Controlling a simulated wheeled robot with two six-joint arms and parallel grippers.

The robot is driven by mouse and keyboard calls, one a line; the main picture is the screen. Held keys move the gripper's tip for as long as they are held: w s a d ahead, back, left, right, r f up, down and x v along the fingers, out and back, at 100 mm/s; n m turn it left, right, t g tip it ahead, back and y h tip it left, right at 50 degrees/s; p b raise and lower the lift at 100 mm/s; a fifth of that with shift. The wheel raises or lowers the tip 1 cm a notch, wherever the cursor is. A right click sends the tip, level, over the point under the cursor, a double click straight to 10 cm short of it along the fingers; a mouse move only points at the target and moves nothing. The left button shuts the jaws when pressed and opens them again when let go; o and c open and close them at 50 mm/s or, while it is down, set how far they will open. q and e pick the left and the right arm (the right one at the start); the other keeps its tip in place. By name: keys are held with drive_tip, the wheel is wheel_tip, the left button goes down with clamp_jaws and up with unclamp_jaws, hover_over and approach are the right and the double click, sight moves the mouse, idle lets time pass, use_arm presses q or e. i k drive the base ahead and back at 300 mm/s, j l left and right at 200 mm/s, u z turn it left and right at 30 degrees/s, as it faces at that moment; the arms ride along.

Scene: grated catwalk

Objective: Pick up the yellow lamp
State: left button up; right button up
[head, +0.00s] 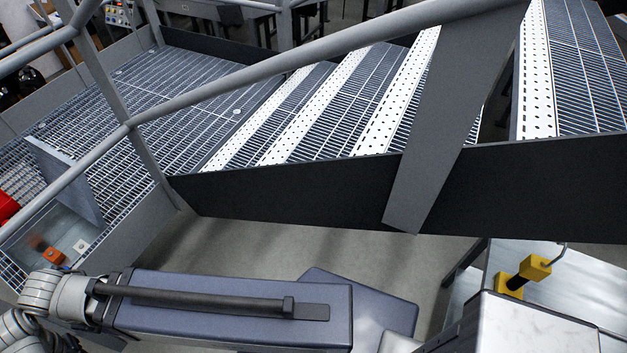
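A yellow object that looks like the lamp (535,268) is on a shiny metal surface (575,272) at the lower right of the head view. It has a yellow block on top, a dark middle and a yellow foot, and seems tilted. A white-topped block in front hides part of its foot. Grey jointed links of my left arm show in the lower left corner. Neither gripper's fingertips can be seen, and nothing is touching the lamp.
A blue-grey case-like body (220,325) with a dark bar fills the bottom centre. A grey railing (300,75) and dark stair side panel (300,205) cross the view, with grated steps behind. An orange block (53,256) lies at left. Bare floor (270,245) shows between.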

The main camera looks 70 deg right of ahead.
sight(535, 268)
drive_tip(key=i+j+z, duration=0.15)
drive_tip(key=z, duration=3.65)
